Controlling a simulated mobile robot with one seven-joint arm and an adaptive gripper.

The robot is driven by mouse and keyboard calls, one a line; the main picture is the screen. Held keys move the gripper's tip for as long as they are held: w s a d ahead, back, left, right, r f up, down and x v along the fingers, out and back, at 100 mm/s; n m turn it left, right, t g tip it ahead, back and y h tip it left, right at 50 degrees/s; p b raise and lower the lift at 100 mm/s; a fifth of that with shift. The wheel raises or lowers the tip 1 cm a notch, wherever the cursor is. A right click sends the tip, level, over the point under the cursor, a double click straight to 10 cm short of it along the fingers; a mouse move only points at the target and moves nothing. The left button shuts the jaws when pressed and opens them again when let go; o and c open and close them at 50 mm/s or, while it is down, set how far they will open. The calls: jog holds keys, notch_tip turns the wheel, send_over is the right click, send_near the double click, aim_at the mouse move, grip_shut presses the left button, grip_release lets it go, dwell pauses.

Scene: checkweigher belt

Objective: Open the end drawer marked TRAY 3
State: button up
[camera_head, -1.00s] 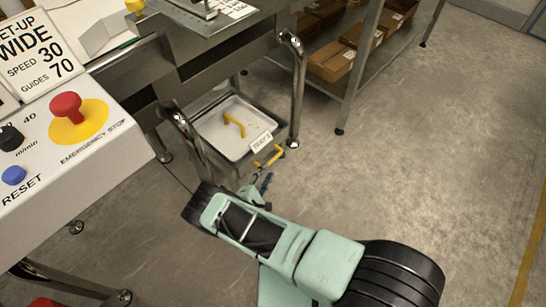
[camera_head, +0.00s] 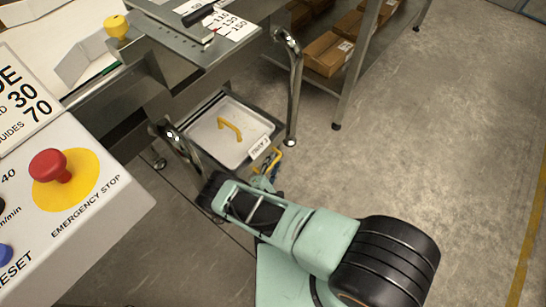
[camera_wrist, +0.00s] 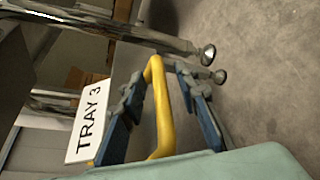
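The label reading TRAY 3 (camera_wrist: 90,118) is on the drawer front in the wrist view; it also shows in the head view (camera_head: 259,146). The yellow drawer handle (camera_wrist: 164,115) stands beside the label. My gripper (camera_wrist: 160,80) is open, with one blue finger on each side of the handle and gaps still visible. In the head view the handle (camera_head: 272,159) is partly hidden by my fingers. I cannot tell how far out the drawer stands.
A bent metal leg (camera_head: 295,90) stands right of the drawer, and another bent tube (camera_head: 180,150) stands left. A control box with a red emergency stop (camera_head: 50,166) is at the left. A shelf with cardboard boxes (camera_head: 328,53) is behind. The floor at right is clear.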

jog(key=shift+w, duration=0.15)
grip_shut()
dwell(0.4)
